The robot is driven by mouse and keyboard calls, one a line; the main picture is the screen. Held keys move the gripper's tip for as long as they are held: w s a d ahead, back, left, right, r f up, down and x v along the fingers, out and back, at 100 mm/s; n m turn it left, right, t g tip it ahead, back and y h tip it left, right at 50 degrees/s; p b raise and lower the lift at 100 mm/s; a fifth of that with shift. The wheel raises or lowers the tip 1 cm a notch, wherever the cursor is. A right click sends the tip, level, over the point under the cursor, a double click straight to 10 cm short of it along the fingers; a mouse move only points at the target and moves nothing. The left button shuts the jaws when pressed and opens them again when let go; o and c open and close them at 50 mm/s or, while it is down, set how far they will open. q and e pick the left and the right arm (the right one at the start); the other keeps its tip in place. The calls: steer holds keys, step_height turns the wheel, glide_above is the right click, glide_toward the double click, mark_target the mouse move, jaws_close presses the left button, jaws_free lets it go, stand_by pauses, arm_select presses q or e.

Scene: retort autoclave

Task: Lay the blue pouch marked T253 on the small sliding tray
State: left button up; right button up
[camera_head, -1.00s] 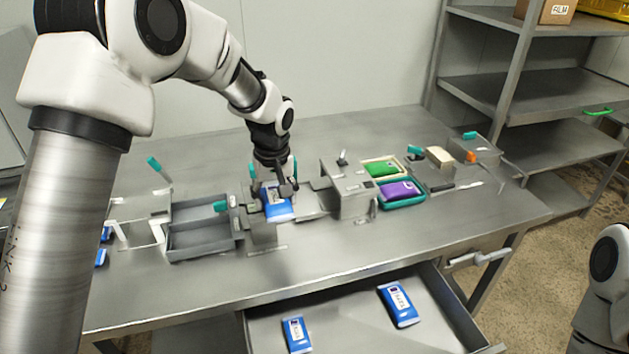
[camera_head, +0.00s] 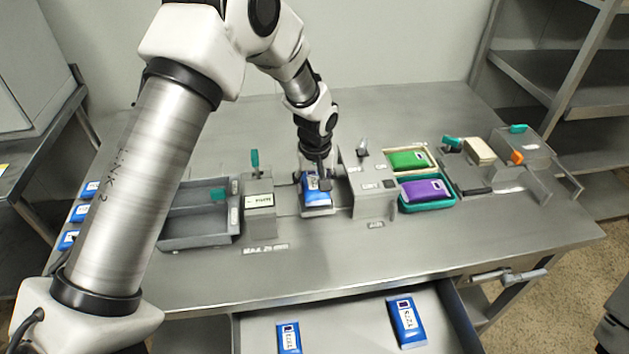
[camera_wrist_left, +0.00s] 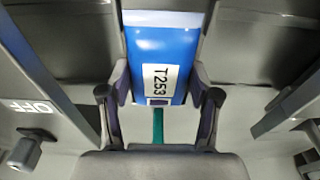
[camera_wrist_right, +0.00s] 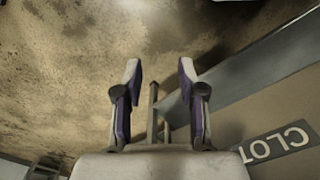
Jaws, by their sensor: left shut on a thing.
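The blue pouch marked T253 (camera_head: 316,193) is between the fingers of my left gripper (camera_head: 318,182); its label reads clearly in the left wrist view (camera_wrist_left: 162,42). The left gripper is shut on the pouch's sides and points down. The pouch is over the small sliding tray (camera_head: 318,213), between the grey gauge block and the switch box. The pouch hides most of the tray, and I cannot tell whether they touch. My right gripper (camera_wrist_right: 158,95) is open and empty, above the floor beside a grey edge.
The switch box (camera_head: 373,195) stands close on the right, the gauge block (camera_head: 259,210) on the left. A divided grey bin (camera_head: 195,240) lies farther left. Green (camera_head: 408,159) and purple (camera_head: 425,190) pouches lie in trays at right. An open drawer (camera_head: 350,330) holds two blue pouches.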

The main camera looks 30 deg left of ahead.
mark_target(314, 188)
arm_select(q)
steer(key=shift+s+r, duration=0.2)
steer(key=shift+f, duration=0.15)
steer(key=o, duration=1.2)
steer(key=shift+w+f, duration=0.1)
steer(key=shift+w, duration=0.05)
steer(key=r, duration=0.4)
steer(key=s+r, duration=0.1)
steer(key=r, duration=0.3)
steer(key=d+r, duration=0.1)
steer(key=r, duration=0.3)
steer(key=shift+s+r, duration=0.15)
steer(key=shift+r, duration=0.05)
steer(key=shift+a+f, duration=0.1)
